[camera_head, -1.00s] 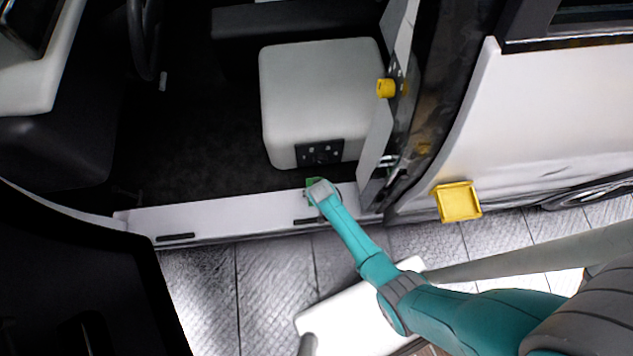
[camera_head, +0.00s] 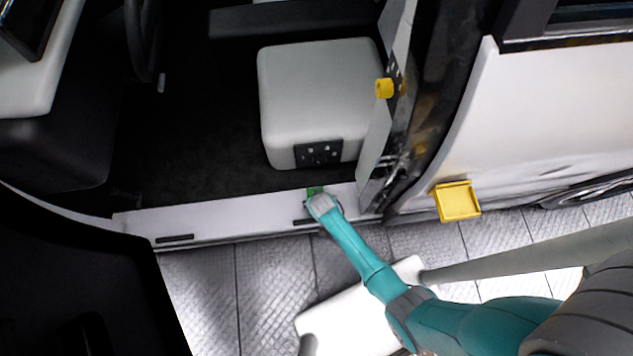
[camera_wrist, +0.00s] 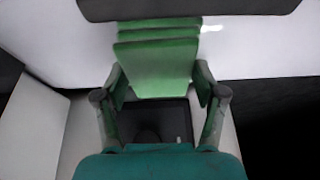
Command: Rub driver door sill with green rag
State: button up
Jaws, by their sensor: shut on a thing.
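The driver door sill (camera_head: 225,216) is a long white strip along the bottom of the door opening in the head view. It also shows as a white surface in the wrist view (camera_wrist: 265,60). The green rag (camera_wrist: 155,65) is folded in layers and held between the two fingers of my gripper (camera_wrist: 160,90). In the head view a small green patch of the rag (camera_head: 315,190) shows at the right part of the sill, beside my gripper (camera_head: 320,198). My gripper is over the sill and hides most of the rag there. I cannot tell whether the rag touches the sill.
A light grey seat (camera_head: 318,95) stands behind the sill. The door pillar (camera_head: 385,150) rises to the right of my gripper. A yellow tray-like piece (camera_head: 458,201) is on the white body panel (camera_head: 560,110). The dark open door (camera_head: 75,280) is at left. The sill's left part is clear.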

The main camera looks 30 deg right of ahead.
jog(key=shift+s, duration=0.15)
jog(key=shift+s+a+f, duration=0.15)
jog(key=shift+s+a, duration=0.05)
jog(key=shift+s, duration=0.55)
jog(key=shift+s+a+f, duration=0.2)
jog(key=shift+s+a, duration=0.05)
jog(key=shift+s, duration=0.45)
jog(key=shift+s+a+f, duration=0.15)
jog(key=shift+s+a, duration=0.05)
jog(key=shift+s, duration=0.55)
jog(key=shift+w+d+r, duration=0.15)
jog(key=shift+w+d, duration=0.25)
jog(key=shift+w, duration=1)
jog(key=shift+w+d+r, duration=0.15)
jog(key=shift+w+d, duration=0.3)
jog(key=shift+w, duration=0.95)
jog(key=shift+w+d+r, duration=0.15)
jog(key=shift+w+d, duration=0.25)
jog(key=shift+w, duration=1)
jog(key=shift+r, duration=0.1)
jog(key=shift+r, duration=2.9)
jog(key=shift+r, duration=1.55)
